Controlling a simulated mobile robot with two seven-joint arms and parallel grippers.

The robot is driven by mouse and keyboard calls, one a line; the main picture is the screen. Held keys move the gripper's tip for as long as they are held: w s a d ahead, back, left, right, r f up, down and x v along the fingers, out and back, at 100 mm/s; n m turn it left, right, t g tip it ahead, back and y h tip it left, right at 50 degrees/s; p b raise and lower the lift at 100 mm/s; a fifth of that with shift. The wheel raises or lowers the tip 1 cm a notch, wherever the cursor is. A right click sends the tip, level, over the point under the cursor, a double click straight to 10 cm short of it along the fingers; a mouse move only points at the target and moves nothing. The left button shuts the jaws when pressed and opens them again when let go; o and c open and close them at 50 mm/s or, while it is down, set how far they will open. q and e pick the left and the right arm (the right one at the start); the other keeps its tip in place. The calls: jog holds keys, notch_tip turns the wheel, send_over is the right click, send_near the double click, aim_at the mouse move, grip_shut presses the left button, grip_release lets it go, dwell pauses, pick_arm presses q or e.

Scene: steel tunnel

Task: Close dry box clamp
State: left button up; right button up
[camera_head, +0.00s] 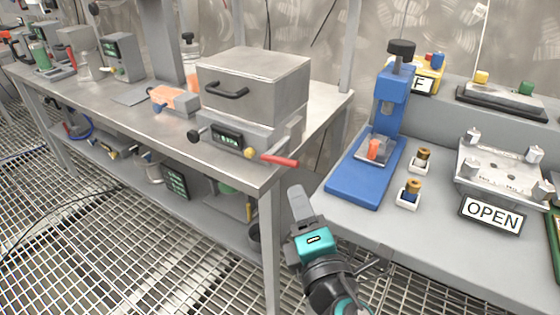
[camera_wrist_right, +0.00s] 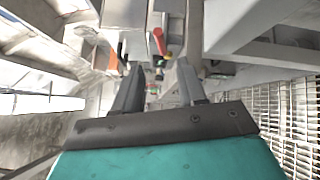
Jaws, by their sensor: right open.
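The dry box (camera_head: 255,82) is a grey metal box with a black front handle (camera_head: 226,90), on a base with a small display (camera_head: 227,137). It stands at the right end of the steel bench. A red lever (camera_head: 280,160), seemingly the clamp, sticks out at the base's front right. My right gripper (camera_head: 298,195) is below and right of the lever, in the gap between the benches, apart from it. In the right wrist view the gripper (camera_wrist_right: 158,78) is open and empty. A red lever (camera_wrist_right: 158,41) shows beyond its fingertips. My left gripper is not in view.
The steel bench's edge (camera_head: 232,174) and leg are left of my right gripper. A grey table with a blue press (camera_head: 365,170), small brass-topped pieces (camera_head: 409,192) and an OPEN sign (camera_head: 491,214) is to the right. The gap above the grated floor is narrow.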

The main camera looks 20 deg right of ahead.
aim_at(285, 159)
jog(key=w, duration=0.4)
jog(key=w+d, duration=0.1)
jog(key=w, duration=0.7)
jog(key=shift+w+d+r, duration=0.15)
jog(key=shift+d, duration=0.2)
jog(key=shift+c, duration=0.2)
grip_shut()
